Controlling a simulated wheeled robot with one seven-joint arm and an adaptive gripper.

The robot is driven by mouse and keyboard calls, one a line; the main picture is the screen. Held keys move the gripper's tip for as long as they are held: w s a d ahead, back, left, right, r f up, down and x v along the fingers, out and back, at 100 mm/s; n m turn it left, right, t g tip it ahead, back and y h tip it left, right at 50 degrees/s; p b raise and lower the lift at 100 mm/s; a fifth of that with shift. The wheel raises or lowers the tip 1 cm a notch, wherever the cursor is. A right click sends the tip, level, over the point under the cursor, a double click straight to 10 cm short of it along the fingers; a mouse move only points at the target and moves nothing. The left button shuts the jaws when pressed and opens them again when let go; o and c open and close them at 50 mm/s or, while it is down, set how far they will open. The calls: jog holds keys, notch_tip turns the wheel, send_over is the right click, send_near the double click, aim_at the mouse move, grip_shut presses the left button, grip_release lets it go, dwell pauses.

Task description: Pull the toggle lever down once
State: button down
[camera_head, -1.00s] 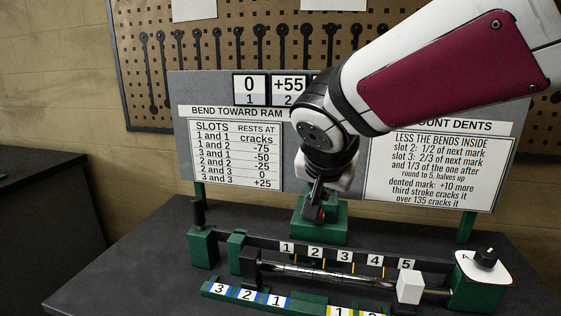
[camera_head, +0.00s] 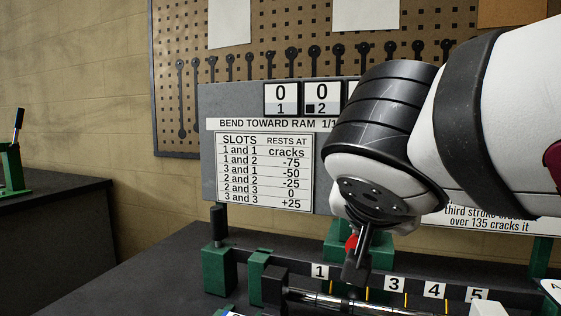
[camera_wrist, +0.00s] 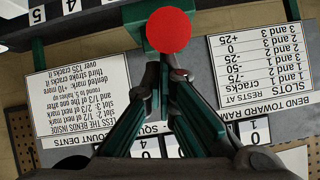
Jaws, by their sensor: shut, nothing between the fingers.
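A round red knob (camera_wrist: 169,30) shows at the top middle of the wrist view, just beyond my shut fingertips (camera_wrist: 165,68). It appears to be the top of the toggle lever; its shaft is hidden. In the head view a bit of red (camera_head: 352,242) shows beside my gripper (camera_head: 356,268), in front of a green block (camera_head: 338,232). My gripper is shut and empty.
A notice board (camera_head: 265,165) stands behind. A green stand with a dark upright handle (camera_head: 14,150) is on another bench at far left.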

jog(key=shift+s+a+f+b, duration=0.1)
jog(key=shift+s+f+b, duration=0.05)
jog(key=shift+f+b, duration=0.35)
jog(key=shift+r, duration=0.15)
jog(key=s+a+r+p, duration=0.1)
jog(key=s+r+p, duration=0.2)
jog(key=s+r, duration=0.4)
notch_tip(320, 180, up, 3)
jog(key=shift+a+f+p, duration=0.15)
jog(key=shift+a+p, duration=0.1)
jog(key=shift+p, duration=0.05)
